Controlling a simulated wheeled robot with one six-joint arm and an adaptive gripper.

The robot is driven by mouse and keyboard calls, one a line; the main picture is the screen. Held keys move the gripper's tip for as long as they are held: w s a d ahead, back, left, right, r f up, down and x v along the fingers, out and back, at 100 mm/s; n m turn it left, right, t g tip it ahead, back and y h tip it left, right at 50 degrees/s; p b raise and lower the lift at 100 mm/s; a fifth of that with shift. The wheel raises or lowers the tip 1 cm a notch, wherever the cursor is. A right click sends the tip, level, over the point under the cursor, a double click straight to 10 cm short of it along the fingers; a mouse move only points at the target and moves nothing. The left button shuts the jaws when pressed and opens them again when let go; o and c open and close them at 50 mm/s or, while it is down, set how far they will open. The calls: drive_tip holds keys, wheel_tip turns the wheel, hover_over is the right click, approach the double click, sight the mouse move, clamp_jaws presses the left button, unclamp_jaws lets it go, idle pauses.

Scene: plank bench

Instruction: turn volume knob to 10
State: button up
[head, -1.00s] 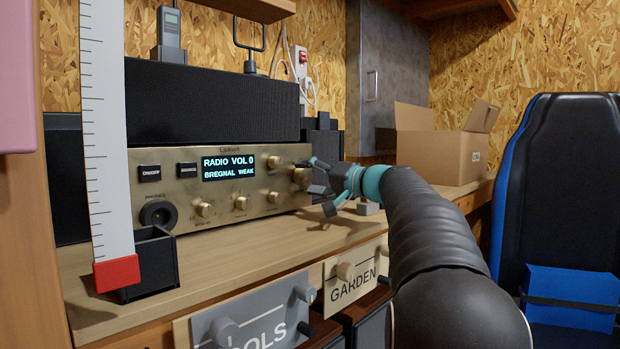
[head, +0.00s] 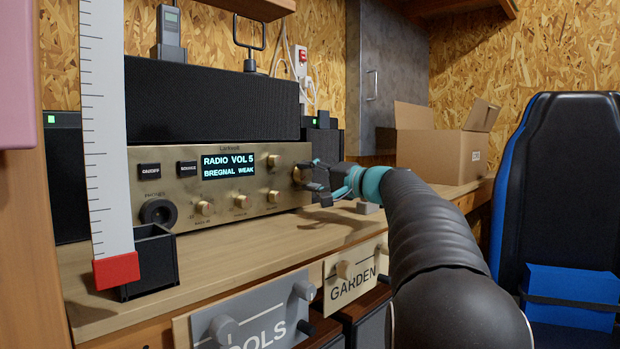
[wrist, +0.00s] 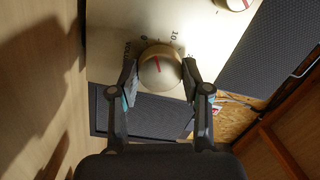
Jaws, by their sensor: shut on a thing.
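A gold-fronted radio (head: 240,208) stands on the wooden bench, and its display (head: 228,166) reads "RADIO VOL 5" and "BREGNAL WEAK". My gripper (head: 307,180) is at the right end of its front panel, shut on the volume knob, which is mostly hidden behind the fingers in the head view. In the wrist view, the round gold volume knob (wrist: 160,70) sits between my two fingertips (wrist: 160,78). A red pointer line shows on its face, and small scale marks, partly readable, ring it on the panel.
Several smaller knobs and two black buttons are on the radio's panel. A black box (head: 152,262) and a white ruler (head: 108,130) with a red end stand at the left. A cardboard box (head: 440,155) is at the back right, and a blue-black chair (head: 560,190) is beside the bench.

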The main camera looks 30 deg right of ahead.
drive_tip(key=m, duration=0.3)
drive_tip(key=shift+m, duration=0.4)
drive_tip(key=shift+m+t+p, duration=0.4)
drive_tip(key=shift+m, duration=1.9)
drive_tip(key=o, duration=1.2)
drive_tip(key=shift+c, duration=0.2)
drive_tip(key=v, duration=1.2)
drive_tip(key=shift+s+a, duration=0.1)
drive_tip(key=shift+a, duration=0.05)
